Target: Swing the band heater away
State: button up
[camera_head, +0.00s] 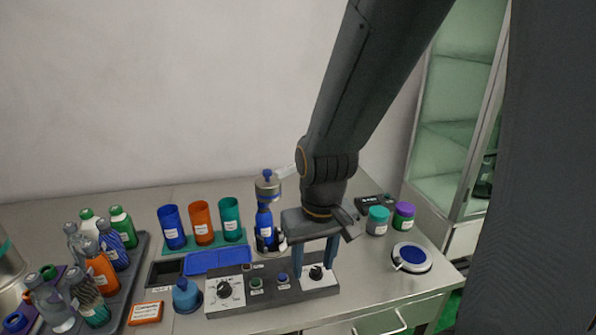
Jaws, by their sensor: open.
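A grey cylindrical head (268,188), which looks like the band heater, sits over a blue bottle (265,222) at the middle of the bench. It has a blue knob on top and a pale handle (287,171) sticking out to the right, partly behind my arm. My gripper (315,273) points down with its two fingers apart and empty. It is right of the bottle and in front of it, over the right end of the control panel (243,302). A black knob (317,272) shows between the fingertips; I cannot tell if they touch it.
The panel also carries a large dial (224,289) and small buttons. Blue, orange and teal cups (202,223) stand left, beyond a blue tray (215,261). A rack of bottles (130,275) is far left. Two jars (378,220) and a round blue-topped dish (411,257) stand right.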

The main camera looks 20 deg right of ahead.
aim_at(267, 187)
jog(key=z, duration=0.05)
jog(key=k, duration=1.3)
jog(key=z, duration=0.7)
jog(key=i, duration=1.2)
jog(key=u, duration=0.6)
